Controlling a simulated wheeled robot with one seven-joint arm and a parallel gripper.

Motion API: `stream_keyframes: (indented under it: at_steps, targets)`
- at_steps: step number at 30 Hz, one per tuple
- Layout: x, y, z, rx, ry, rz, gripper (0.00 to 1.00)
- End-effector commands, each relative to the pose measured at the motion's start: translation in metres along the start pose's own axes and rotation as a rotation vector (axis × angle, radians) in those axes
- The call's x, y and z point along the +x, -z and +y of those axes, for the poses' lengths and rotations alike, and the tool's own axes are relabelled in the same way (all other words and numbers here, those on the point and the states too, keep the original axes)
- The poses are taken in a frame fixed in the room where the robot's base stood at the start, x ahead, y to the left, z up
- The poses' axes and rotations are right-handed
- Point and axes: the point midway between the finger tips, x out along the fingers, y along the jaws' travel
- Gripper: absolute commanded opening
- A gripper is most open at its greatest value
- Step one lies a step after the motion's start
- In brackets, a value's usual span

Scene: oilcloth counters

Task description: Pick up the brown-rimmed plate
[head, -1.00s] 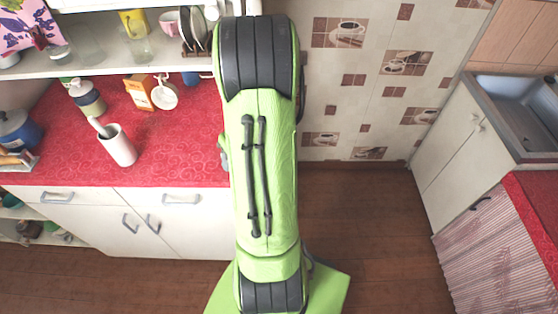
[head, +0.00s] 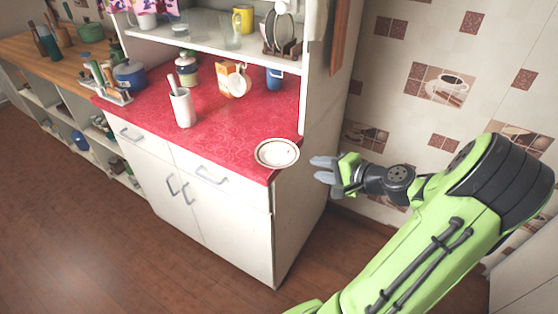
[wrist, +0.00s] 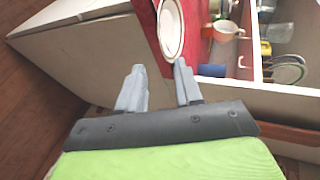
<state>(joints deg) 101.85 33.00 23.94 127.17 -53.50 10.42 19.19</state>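The brown-rimmed plate (head: 277,153) is white with a thin brown rim. It lies at the front right corner of the red counter, close to the edge. In the wrist view the plate (wrist: 171,30) is ahead of the fingertips, in line with the right-hand finger. My gripper (head: 322,170) is just right of the plate, beyond the counter's side, and does not touch it. In the wrist view my gripper (wrist: 159,76) has its two grey fingers apart with nothing between them.
The red counter (head: 225,140) also bears a white utensil cup (head: 182,108), an orange box (head: 226,78) and a blue mug (head: 275,78) farther back. A shelf above holds a plate rack (head: 282,48). A white cabinet side panel (head: 318,90) rises near my gripper.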

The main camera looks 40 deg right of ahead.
Motion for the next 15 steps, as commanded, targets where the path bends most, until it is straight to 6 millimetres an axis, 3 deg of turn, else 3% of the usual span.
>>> stream_keyframes:
  at_steps: [3,8,15]
  targets:
    - [0.027,0.000,0.002,-0.001,0.000,-0.002,0.35]
    - [0.046,0.000,0.002,-0.001,-0.001,-0.001,0.35]
    - [0.088,0.002,0.002,-0.002,-0.002,-0.001,0.35]
